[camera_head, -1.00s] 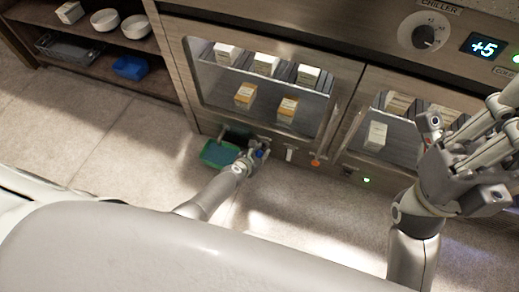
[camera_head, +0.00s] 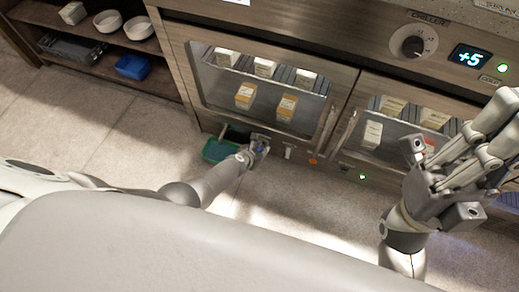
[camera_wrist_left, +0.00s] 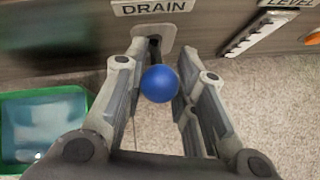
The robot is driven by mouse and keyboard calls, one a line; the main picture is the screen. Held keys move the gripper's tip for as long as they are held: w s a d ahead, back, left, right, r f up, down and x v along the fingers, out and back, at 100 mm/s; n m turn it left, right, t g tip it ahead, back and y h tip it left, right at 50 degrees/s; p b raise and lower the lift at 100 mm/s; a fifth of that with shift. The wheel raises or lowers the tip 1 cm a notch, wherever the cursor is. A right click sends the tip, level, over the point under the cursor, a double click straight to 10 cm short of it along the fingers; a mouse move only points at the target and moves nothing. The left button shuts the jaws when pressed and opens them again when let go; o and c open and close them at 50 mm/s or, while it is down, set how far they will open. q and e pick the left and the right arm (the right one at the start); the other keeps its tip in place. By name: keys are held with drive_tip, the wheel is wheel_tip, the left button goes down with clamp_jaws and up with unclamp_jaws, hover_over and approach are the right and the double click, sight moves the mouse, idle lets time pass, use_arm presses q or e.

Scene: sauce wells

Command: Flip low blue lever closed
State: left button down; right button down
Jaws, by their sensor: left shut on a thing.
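The blue lever's round knob (camera_wrist_left: 160,84) sits below the DRAIN label (camera_wrist_left: 152,7) on the cabinet's low front panel. Its stem is mostly hidden behind the knob, and a slot in a pale plate (camera_wrist_left: 166,37) shows behind it. My left gripper (camera_wrist_left: 158,65) has its fingers on both sides of the knob and is shut on it. In the head view, my left gripper (camera_head: 262,142) is low at the panel and mostly covers the blue knob. My right gripper (camera_head: 452,150) is raised at the right, with its fingers spread and empty.
A green-rimmed bin (camera_head: 206,152) stands on the floor left of the lever; it also shows in the wrist view (camera_wrist_left: 88,95). A white level strip (camera_wrist_left: 255,33) and an orange button (camera_head: 313,161) are to the right. Glass doors (camera_head: 262,85) rise above. The floor in front is clear.

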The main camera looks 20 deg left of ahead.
use_arm(q)
drive_tip(key=c, duration=1.1)
unclamp_jaws()
drive_tip(key=shift+c, duration=0.2)
